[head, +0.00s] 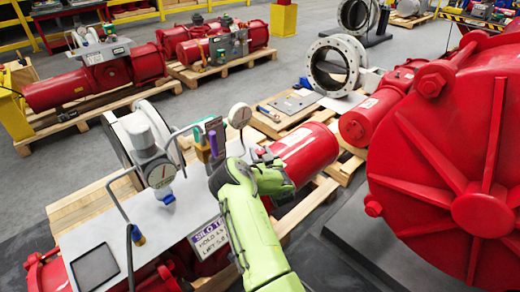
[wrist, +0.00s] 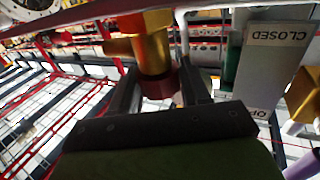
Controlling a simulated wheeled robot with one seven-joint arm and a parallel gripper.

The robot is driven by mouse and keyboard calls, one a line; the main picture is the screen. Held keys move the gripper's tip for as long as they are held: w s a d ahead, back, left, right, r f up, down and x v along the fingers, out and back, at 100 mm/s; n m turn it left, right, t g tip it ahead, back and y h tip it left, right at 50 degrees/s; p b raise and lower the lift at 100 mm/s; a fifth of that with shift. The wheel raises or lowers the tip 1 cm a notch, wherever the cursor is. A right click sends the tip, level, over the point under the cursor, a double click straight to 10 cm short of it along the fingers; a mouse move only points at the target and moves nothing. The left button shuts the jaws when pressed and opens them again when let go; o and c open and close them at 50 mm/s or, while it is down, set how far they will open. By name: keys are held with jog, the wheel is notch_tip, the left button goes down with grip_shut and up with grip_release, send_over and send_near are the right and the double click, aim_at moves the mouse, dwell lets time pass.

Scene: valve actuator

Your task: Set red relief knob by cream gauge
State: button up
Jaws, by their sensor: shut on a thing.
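The dark red knob (wrist: 157,84) sits on the end of a brass fitting (wrist: 152,48) in the wrist view. My gripper (wrist: 158,88) has one dark finger on each side of the knob and is shut on it. In the head view my green arm reaches over the grey panel, and the arm hides the knob and my fingertips. A round cream gauge (head: 240,115) stands on a stem just beyond my wrist, its face not readable. Another pale-faced gauge (head: 160,174) is on a grey regulator at the left of the panel.
A grey plate marked CLOSED (wrist: 272,62) is close right of my gripper, with another brass part (wrist: 304,92) beyond. Purple and green upright parts (head: 213,145) and a bent grey pipe (head: 118,207) stand on the panel. A large red housing (head: 440,170) fills the right.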

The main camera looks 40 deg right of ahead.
jog(key=shift+d+r+n+t+y+p, duration=0.15)
jog(key=shift+n+y+p, duration=0.35)
jog(key=shift+p, duration=0.95)
jog(key=shift+a+r+n+t+y+p, duration=0.1)
jog(key=shift+r+n+t+y+p, duration=0.2)
jog(key=shift+y+p, duration=0.8)
jog(key=shift+f+n+p, duration=0.3)
jog(key=shift+p, duration=0.55)
jog(key=o, duration=0.9)
jog(key=shift+f, duration=0.15)
jog(key=shift+o, duration=0.2)
jog(key=p+v, duration=1.4)
jog(key=v, duration=0.1)
jog(key=shift+s+p, duration=0.3)
jog(key=shift+s, duration=0.1)
jog(key=shift+f, duration=0.1)
